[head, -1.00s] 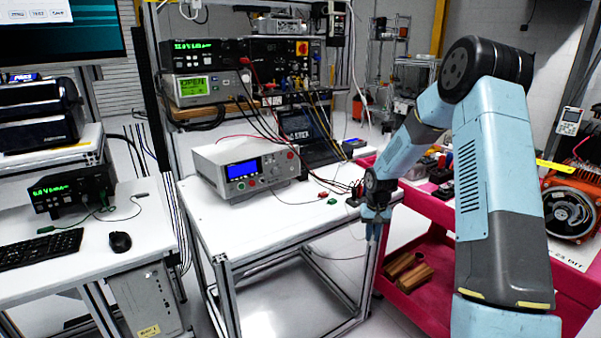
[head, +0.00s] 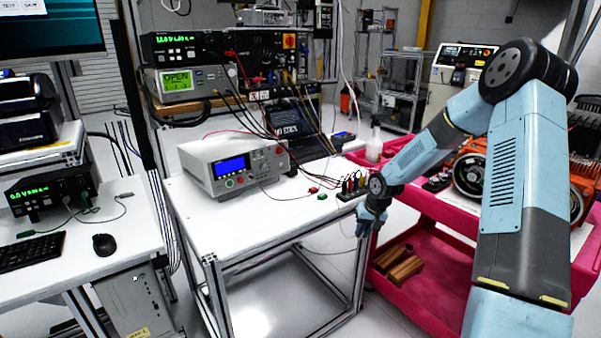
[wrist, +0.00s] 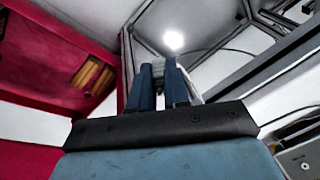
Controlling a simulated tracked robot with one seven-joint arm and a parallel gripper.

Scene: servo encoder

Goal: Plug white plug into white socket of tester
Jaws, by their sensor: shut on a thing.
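The tester (head: 207,170) is a white box with a blue screen on the white table. Small coloured sockets or knobs show on its front, too small to tell a white one. My gripper (head: 368,228) hangs low by the table's right front edge, apart from the tester and to its right. In the wrist view my gripper (wrist: 161,72) has its two blue fingers close together on a pale thing, which looks like the white plug (wrist: 189,77). Fingers hide most of it. The head view does not show the plug clearly.
A black block with coloured leads (head: 352,187) stands on the table's right edge beside my wrist. A red cart (head: 432,262) stands close on the right, with brown pieces (head: 402,265) on its lower shelf. The table front (head: 245,228) is clear.

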